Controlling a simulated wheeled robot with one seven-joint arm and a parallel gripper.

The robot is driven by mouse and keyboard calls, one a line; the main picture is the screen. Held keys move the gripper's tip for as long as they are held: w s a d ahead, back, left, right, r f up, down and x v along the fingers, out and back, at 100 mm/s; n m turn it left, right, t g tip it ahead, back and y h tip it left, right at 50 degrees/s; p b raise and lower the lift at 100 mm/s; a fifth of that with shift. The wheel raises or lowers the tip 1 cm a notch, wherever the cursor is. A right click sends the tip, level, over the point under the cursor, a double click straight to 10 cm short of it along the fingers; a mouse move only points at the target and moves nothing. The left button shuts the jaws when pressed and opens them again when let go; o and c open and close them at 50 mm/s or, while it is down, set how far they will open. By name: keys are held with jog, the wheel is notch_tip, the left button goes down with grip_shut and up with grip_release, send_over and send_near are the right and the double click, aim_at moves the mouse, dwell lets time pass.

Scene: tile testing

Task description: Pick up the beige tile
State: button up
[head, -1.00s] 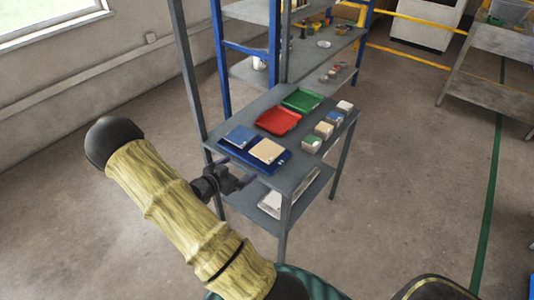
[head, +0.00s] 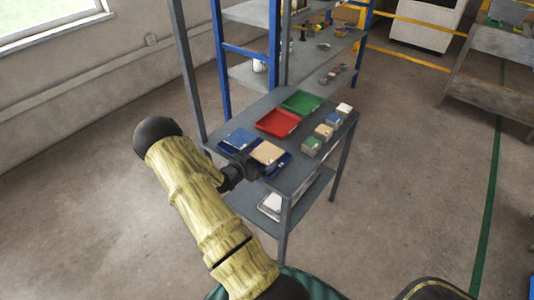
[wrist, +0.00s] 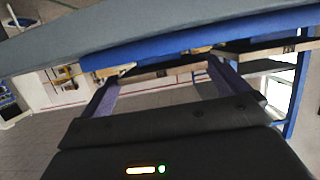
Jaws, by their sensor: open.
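The beige tile (head: 267,152) lies flat at the front of the shelf unit, on a dark blue tray (head: 284,164) beside a blue tile (head: 239,138). My gripper (head: 257,164) is at the tray's front edge, close to the beige tile, and covers part of the tray. In the wrist view my gripper (wrist: 168,68) has its two fingers spread apart. A blue edge and thin pale edges cross near the fingertips there; I cannot tell whether the beige tile is between them. Contact with the tile cannot be made out.
A red tray (head: 278,122) and a green tray (head: 301,102) lie behind on the same shelf top (head: 290,180). Several small coloured blocks (head: 324,131) line its right side. A lower shelf holds a white item (head: 270,205). Open floor lies to the right.

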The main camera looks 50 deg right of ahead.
aim_at(265, 154)
jog(key=shift+d, duration=0.15)
jog(key=shift+p+x, duration=0.3)
jog(key=shift+x, duration=2.25)
jog(key=shift+w+r, duration=0.1)
jog(key=shift+r, duration=0.1)
jog(key=c, duration=0.8)
jog(key=shift+r, duration=0.15)
notch_tip(265, 154, up, 10)
jog(key=shift+f, duration=0.1)
